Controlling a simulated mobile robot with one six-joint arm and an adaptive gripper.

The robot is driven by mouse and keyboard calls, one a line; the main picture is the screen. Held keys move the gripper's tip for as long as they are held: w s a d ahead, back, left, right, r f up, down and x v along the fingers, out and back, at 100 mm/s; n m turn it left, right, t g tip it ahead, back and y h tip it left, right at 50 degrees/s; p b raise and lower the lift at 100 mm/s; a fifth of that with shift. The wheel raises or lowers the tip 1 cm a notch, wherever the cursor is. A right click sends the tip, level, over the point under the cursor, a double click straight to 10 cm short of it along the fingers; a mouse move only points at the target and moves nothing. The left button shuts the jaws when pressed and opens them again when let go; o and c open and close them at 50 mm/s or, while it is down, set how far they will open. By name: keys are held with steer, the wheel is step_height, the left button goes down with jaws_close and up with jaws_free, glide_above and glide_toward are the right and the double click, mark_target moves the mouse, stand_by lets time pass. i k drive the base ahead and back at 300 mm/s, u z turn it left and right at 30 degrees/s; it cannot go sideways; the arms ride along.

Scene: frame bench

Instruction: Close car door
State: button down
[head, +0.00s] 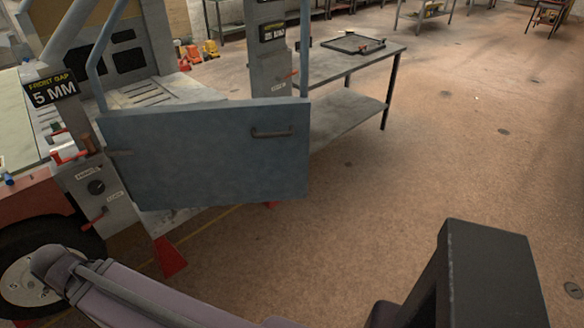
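The car door (205,165) is a blue-grey panel with a window frame of tubes above it. It stands open, swung out from the car frame (95,180) at its left edge. A dark handle (272,133) sits near its upper right. The grey door post (272,60) stands behind the door's right end, with a gap between them. My arm crosses the bottom of the view, below and in front of the door, apart from it. My gripper is not in view.
A grey metal table (340,65) with a lower shelf stands behind the door to the right. A wheel (35,275) is at lower left and a red stand foot (170,258) is under the frame. The brown floor (430,150) on the right is clear.

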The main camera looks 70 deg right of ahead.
mark_target(240, 151)
steer(key=u, duration=1.1)
steer(key=i, duration=0.4)
steer(key=z, duration=3.4)
steer(key=i, duration=0.1)
steer(key=u, duration=0.25)
